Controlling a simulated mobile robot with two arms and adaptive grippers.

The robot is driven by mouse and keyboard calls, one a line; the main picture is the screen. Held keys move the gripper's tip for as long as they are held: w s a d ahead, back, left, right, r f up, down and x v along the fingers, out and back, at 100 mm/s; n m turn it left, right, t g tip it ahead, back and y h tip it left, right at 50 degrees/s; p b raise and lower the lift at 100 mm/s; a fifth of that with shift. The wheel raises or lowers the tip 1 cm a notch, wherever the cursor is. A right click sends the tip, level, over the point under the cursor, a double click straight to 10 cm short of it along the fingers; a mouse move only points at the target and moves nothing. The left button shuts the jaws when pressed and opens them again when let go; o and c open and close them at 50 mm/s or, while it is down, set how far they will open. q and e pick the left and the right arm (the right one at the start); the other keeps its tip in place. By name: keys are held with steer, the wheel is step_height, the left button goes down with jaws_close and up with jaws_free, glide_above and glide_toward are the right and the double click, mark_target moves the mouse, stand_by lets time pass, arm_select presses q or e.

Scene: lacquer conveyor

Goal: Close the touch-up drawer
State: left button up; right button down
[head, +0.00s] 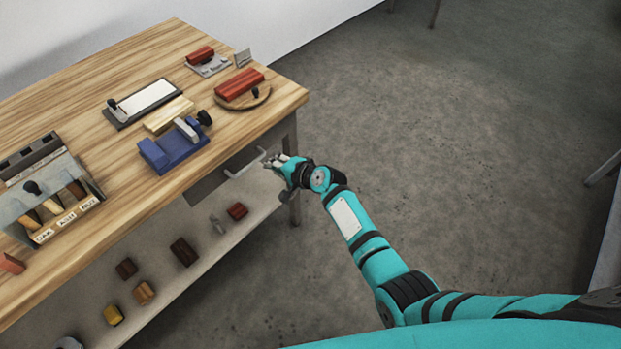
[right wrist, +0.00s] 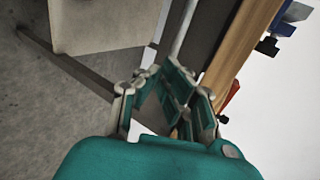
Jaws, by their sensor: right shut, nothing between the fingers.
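The grey touch-up drawer (head: 207,184) sits under the right end of the wooden workbench top. Its pale bar handle (head: 243,164) runs along the front. How far the drawer stands out is hard to tell from this angle. My right gripper (head: 276,162) is shut and empty, at the right end of the handle; whether it touches the handle I cannot tell. In the right wrist view its fingers (right wrist: 172,98) are close to the dark drawer front, with a pale bar (right wrist: 182,30) beyond them. My left gripper is not in view.
The workbench (head: 90,80) carries a blue clamp-like tool (head: 172,150), a red block on a round board (head: 240,85), and a labelled rack (head: 60,215). A lower shelf (head: 215,250) holds several small blocks. The floor (head: 420,120) to the right is open.

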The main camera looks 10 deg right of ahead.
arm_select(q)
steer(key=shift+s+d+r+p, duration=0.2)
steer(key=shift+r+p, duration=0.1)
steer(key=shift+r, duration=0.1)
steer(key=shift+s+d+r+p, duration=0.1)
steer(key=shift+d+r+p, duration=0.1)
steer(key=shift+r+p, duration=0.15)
arm_select(e)
steer(key=v, duration=1)
steer(key=shift+s+d, duration=0.1)
steer(key=shift+s, duration=0.05)
